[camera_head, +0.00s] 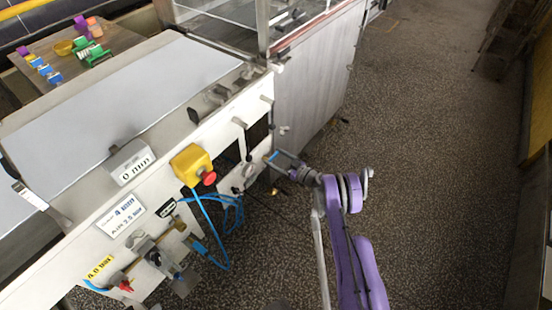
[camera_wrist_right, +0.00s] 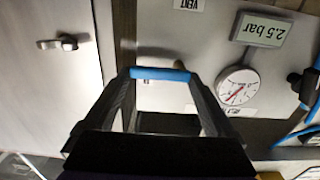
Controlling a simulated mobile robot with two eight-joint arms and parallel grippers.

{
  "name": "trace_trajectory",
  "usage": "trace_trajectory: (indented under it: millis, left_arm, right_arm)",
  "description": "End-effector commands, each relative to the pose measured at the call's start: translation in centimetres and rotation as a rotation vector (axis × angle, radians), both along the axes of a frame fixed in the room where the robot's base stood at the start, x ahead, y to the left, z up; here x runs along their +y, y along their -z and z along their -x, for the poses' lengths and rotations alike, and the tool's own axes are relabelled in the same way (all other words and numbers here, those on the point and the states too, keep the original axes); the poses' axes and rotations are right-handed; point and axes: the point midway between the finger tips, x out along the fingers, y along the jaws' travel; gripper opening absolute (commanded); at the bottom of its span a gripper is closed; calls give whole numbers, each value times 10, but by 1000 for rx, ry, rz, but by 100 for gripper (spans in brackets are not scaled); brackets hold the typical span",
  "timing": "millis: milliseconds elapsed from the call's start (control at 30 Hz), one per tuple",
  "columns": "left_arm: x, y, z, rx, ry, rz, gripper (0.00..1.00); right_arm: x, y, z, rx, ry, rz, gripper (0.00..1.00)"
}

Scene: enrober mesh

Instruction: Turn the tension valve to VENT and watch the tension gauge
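The tension gauge (camera_wrist_right: 238,87) is a round white dial with a red needle in the right wrist view; its value is too small to read. The VENT label (camera_wrist_right: 188,4) shows upside down at that view's top edge. My right gripper (camera_wrist_right: 160,75) faces the panel, its dark fingers standing apart with a blue bar spanning between their tips. I cannot tell whether this bar is a valve handle or part of the gripper. In the head view my right gripper (camera_head: 277,160) is beside the machine's front. My left gripper is out of view.
A sign reading 2.5 bar (camera_wrist_right: 262,29) is above the gauge. A yellow box with a red button (camera_head: 191,165) and blue hoses (camera_head: 207,222) are on the machine's front, left of my right gripper. A table (camera_head: 117,40) holds coloured blocks.

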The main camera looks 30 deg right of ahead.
Motion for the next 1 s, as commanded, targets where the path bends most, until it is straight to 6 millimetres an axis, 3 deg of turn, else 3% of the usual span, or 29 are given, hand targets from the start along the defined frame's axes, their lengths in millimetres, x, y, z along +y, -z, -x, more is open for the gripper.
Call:
trace_trajectory:
  millis: [33, 233, 567, 1000]
  left_arm:
    - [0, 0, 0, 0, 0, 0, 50]
    - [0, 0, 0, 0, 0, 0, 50]
    - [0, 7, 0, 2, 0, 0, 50]
    - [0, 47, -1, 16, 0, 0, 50]
  right_arm:
    - [0, 0, 0, 0, -1, 0, 69]
    - [0, 0, 0, 0, -1, 0, 34]
    - [0, 3, 0, 20, -1, -46, 34]
    - [-1, 15, 0, 149, -1, -355, 34]
